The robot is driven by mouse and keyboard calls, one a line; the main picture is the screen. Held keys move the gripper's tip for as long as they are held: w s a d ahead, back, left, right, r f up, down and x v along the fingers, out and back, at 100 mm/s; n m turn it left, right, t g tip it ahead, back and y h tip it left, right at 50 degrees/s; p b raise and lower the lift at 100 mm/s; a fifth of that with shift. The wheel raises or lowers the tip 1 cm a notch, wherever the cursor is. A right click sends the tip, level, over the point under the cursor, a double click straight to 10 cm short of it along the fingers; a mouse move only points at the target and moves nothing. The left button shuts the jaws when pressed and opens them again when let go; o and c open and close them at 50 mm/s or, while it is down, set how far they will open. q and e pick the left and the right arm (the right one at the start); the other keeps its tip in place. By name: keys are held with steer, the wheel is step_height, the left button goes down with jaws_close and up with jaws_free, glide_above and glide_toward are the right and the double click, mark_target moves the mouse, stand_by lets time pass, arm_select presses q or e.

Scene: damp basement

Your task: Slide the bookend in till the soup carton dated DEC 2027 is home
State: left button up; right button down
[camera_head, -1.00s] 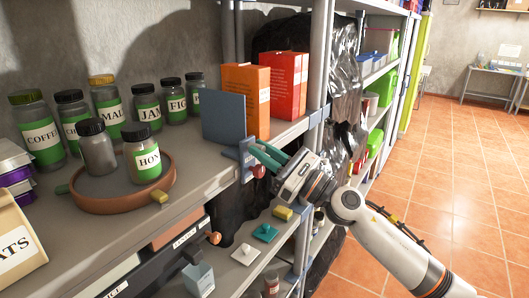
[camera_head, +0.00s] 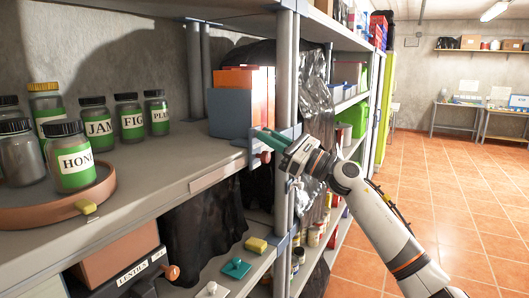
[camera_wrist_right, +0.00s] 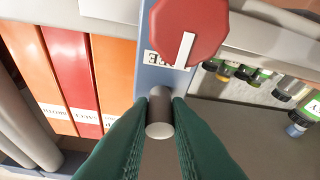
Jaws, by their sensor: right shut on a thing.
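The blue-grey bookend (camera_head: 229,112) stands upright on the upper shelf, against the left side of a row of cartons. In the right wrist view its front (camera_wrist_right: 149,75) has a partly hidden label and a grey peg (camera_wrist_right: 159,115). My right gripper (camera_head: 257,137) is shut on that peg, its green fingers (camera_wrist_right: 159,125) on either side. The row is an orange carton (camera_wrist_right: 39,75), a red carton (camera_wrist_right: 72,80) and another orange carton (camera_wrist_right: 114,80) beside the bookend. Their small print is too small to read, so I cannot tell which is dated DEC 2027. My left gripper is out of view.
A grey shelf post (camera_head: 287,75) stands just right of the cartons. A red octagonal piece (camera_wrist_right: 188,32) covers part of the bookend's front. Several green-labelled jars, such as the PLUM jar (camera_head: 157,115), stand left, with a round brown tray (camera_head: 40,207). Bare shelf lies between.

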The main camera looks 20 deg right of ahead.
steer(key=shift+w+d, duration=0.1)
steer(key=shift+d, duration=0.05)
steer(key=c, duration=1.4)
jaws_free()
steer(key=shift+o, duration=0.2)
steer(key=shift+f, duration=0.1)
steer(key=b+v, duration=0.6)
steer(key=v, duration=0.6)
